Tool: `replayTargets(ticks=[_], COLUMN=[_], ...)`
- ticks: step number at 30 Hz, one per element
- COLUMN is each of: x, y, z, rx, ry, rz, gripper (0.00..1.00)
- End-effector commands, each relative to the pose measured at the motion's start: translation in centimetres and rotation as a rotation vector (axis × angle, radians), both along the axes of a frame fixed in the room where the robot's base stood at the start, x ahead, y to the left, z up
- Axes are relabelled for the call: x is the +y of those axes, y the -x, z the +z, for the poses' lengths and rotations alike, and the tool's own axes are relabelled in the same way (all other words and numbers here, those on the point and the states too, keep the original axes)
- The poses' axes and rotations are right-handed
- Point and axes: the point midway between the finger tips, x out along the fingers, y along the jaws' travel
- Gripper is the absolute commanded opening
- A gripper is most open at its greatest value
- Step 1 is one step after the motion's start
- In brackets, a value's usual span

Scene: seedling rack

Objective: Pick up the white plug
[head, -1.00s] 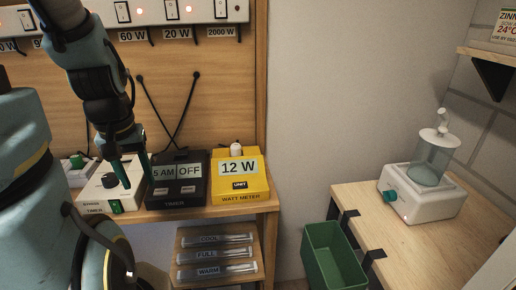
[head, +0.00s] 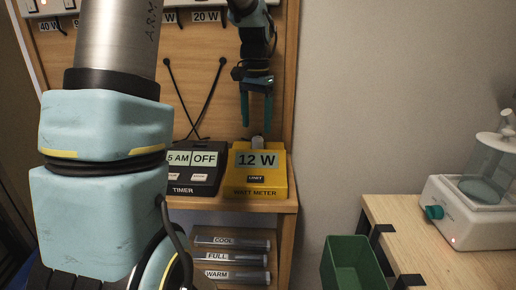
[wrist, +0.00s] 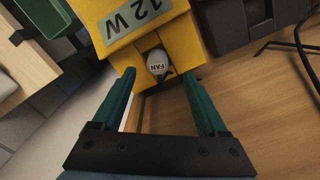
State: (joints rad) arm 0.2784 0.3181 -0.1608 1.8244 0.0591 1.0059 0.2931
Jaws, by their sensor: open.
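In the head view the plug (head: 257,142) shows as a small pale knob on top of the meter. The yellow watt meter (head: 270,181) reads 12 W and stands at the right end of the shelf. My gripper (head: 257,123) is open and empty, pointing down just above the plug. In the wrist view its two green fingers (wrist: 163,88) stand apart, with the plug beyond and between their tips.
A black timer (head: 187,189) reading 5 AM OFF stands left of the meter. Two black cables (head: 199,100) hang crossed on the wooden back panel. A green bin (head: 350,262) and a bench with a white device (head: 478,212) are at the right.

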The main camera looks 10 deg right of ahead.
Motion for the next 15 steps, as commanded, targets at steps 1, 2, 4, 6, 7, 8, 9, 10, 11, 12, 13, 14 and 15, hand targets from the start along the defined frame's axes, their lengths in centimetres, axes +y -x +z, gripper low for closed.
replayTargets(ticks=[1,2,4,6,7,8,9,10,11,12,13,14,15], x=[0.0,0.0,-0.1,-0.2,-0.2,-0.2,-0.2,-0.2,-0.3,-0.3,-0.3,-0.3,-0.3], y=[0.1,0.1,0.3,0.5,0.5,0.5,0.5,0.5,0.5,0.5,0.5,0.5,0.4], z=[-0.4,-0.6,-1.5,-2.6,-3.0,-3.5,-4.1,-4.5,-4.7,-5.0,-5.2,-5.3,-5.4], rx=[0.001,0.002,0.003,0.004,0.003,0.003,0.003,0.002,0.001,0.000,0.000,-0.001,-0.001], ry=[0.000,-0.001,-0.001,-0.002,-0.001,-0.001,-0.001,-0.001,0.001,0.000,0.000,0.001,0.001], rz=[0.000,0.000,0.000,0.001,0.000,0.000,0.001,0.001,0.001,0.001,0.001,0.001,0.002], gripper=[0.76,0.76,0.76,0.76,0.76,0.76,0.76,0.76,0.76,0.76,0.76,0.76,0.76])
